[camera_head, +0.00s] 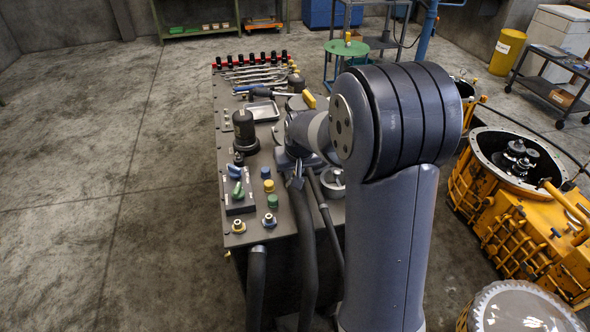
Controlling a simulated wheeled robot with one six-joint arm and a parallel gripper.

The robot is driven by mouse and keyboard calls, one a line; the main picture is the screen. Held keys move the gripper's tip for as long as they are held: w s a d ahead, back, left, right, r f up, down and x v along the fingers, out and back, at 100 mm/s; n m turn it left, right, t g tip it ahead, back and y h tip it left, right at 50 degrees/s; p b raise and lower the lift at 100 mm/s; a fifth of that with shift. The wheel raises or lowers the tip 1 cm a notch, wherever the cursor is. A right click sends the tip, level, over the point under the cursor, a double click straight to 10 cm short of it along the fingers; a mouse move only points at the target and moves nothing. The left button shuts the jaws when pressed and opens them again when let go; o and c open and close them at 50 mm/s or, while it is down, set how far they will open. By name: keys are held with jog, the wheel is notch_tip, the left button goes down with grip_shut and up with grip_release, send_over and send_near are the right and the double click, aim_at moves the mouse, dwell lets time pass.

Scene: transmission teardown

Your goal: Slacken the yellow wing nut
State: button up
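No yellow part in view can be clearly made out as a wing nut. A round yellow cap (268,185) stands on the bench between a blue cap (267,172) and a green cap (272,201). A yellow-collared fitting (238,226) sits at the bench's near left corner. A slanted yellow piece (309,100) shows at the bench's right side, partly behind my arm. My gripper (296,178) is low over the bench, right of the round caps and apart from them in the picture. My arm hides most of it, and its fingers are not clear.
The dark bench (255,205) also carries a black cylinder (244,130), blue and green winged knobs (238,188) on a block, a metal tray (262,110) and several wrenches (255,75). Hoses hang at its near edge. A yellow transmission housing (500,215) stands right. The left floor is clear.

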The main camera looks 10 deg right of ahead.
grip_shut()
jog(key=n, duration=0.1)
jog(key=n+y+b, duration=0.1)
jog(key=n+b, duration=0.1)
jog(key=shift+d+f+n, duration=0.15)
jog(key=shift+d+n, duration=0.1)
jog(key=shift+n, duration=0.15)
jog(key=n+y+b, duration=0.1)
jog(key=n, duration=0.1)
jog(key=n+g+y+b, duration=0.1)
jog(key=n+b, duration=0.1)
jog(key=n, duration=0.1)
jog(key=shift+w+d, duration=0.2)
jog(key=n+g, duration=0.1)
jog(key=n, duration=0.1)
jog(key=n+y+b, duration=0.1)
jog(key=n, duration=0.2)
jog(key=shift+w+d+g, duration=0.15)
jog(key=shift+w+g, duration=0.05)
jog(key=shift+g, duration=0.2)
jog(key=shift+w+r+n+g, duration=0.1)
jog(key=shift+n+g, duration=0.3)
jog(key=shift+n, duration=0.65)
jog(key=shift+w+r+n+g, duration=0.1)
jog(key=shift+n+g, duration=0.3)
jog(key=shift+n, duration=0.65)
jog(key=shift+p, duration=0.3)
